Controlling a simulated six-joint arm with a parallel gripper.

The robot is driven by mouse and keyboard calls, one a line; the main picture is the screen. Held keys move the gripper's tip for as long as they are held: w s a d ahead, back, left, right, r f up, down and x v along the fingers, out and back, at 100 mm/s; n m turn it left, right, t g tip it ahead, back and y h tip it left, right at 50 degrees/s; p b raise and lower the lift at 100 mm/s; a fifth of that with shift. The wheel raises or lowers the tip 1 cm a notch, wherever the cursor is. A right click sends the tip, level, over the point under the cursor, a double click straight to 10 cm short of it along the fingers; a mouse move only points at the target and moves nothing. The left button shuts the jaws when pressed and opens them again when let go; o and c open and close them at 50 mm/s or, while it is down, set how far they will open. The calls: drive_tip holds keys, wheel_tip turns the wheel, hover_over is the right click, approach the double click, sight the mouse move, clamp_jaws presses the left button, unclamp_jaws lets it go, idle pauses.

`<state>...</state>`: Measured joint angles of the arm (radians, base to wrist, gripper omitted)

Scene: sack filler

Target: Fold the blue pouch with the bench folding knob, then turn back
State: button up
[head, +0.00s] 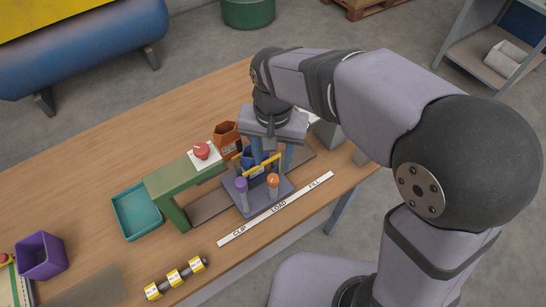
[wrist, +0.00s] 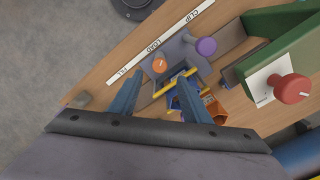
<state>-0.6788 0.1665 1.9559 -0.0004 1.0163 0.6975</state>
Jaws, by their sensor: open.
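The blue pouch (head: 248,160) stands on a grey carriage plate (head: 242,207), between yellow bars (head: 262,163). It is partly hidden by my gripper. In the wrist view the blue pouch (wrist: 176,102) shows beside and behind one finger. A purple knob (head: 241,184) and an orange knob (head: 273,181) stand at the front of the plate; both also show in the wrist view, purple (wrist: 206,46) and orange (wrist: 159,65). I cannot tell which is the folding knob. My gripper (head: 271,155) points down over the plate, open, with its fingers (wrist: 157,88) apart and nothing visibly held.
A strip marked CLIP, LOAD, FILL (head: 277,208) lies in front. A teal tray (head: 136,212), purple bin (head: 40,256) and yellow-black clips (head: 176,278) lie left.

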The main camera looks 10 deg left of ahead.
sight(273, 178)
drive_tip(key=n, duration=0.2)
drive_tip(key=shift+a+f+n+h, duration=0.15)
drive_tip(key=shift+a+n+h, duration=0.2)
drive_tip(key=shift+n+h, duration=0.05)
drive_tip(key=shift+f+n+g+h+p, duration=0.2)
drive_tip(key=shift+f+n+h, duration=0.45)
drive_tip(key=shift+f+n, duration=1.05)
drive_tip(key=shift+f+n+g+h+p, duration=0.2)
drive_tip(key=shift+f+n+h, duration=0.45)
drive_tip(key=shift+n, duration=2.05)
drive_tip(key=shift+f+n+h+p, duration=0.25)
drive_tip(key=shift+f+n+h, duration=0.35)
drive_tip(key=shift+f+n, duration=1.15)
drive_tip(key=shift+r+n, duration=0.45)
drive_tip(key=shift+r, duration=0.05)
